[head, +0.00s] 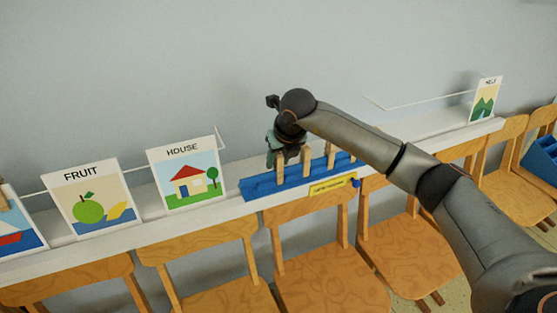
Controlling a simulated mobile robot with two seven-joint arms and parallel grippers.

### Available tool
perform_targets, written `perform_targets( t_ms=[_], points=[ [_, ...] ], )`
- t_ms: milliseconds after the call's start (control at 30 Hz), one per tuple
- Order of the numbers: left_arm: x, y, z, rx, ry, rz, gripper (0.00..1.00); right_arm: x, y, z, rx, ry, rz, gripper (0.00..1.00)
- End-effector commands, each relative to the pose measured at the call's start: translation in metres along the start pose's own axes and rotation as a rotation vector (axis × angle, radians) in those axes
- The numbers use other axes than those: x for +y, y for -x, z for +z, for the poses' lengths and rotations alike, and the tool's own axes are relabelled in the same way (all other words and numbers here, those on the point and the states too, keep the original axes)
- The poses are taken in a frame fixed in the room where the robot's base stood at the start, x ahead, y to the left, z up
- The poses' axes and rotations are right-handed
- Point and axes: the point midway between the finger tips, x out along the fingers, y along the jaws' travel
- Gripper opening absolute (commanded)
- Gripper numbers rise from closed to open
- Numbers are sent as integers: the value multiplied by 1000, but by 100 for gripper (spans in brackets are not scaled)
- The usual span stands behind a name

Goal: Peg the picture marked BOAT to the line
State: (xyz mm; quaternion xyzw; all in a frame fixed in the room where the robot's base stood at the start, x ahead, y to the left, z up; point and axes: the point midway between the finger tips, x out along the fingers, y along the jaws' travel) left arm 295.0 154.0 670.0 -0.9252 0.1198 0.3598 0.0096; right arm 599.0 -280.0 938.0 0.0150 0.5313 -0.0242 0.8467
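A picture with a red and white sailboat on blue water (14,229) stands at the far left of the ledge, cut off by the frame edge; its title is out of view. A thin white line (377,103) runs along the wall, partly hidden behind the pictures and my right arm. A blue holder (262,188) on the ledge has several upright wooden pegs, one of them a pale peg (306,160). My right gripper (273,160) points down at the holder's left end, close to the leftmost peg (280,170). Its fingers are dark and overlapped, so its opening is unclear. My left gripper is out of view.
FRUIT (88,208) and HOUSE (188,182) pictures stand left of the holder; another picture (485,100) is at far right. A yellow label (334,186) fronts the white ledge (130,237). Wooden chairs (318,267) line the front. A blue bin (543,157) is at right.

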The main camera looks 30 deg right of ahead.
Motion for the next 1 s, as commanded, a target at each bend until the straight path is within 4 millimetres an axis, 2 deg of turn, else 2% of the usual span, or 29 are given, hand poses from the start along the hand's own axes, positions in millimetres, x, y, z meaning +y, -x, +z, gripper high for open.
perform_targets(
  t_ms=[33,333,567,1000],
  points=[
    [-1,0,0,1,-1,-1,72,0,0,0,0,0,0,33],
    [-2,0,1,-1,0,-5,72,0,0,0,0,0,0,0],
    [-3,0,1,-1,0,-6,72,0,2,1,0,-1,0,0],
    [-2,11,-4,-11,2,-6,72,0,21,10,-1,0,0,0]
  ],
)
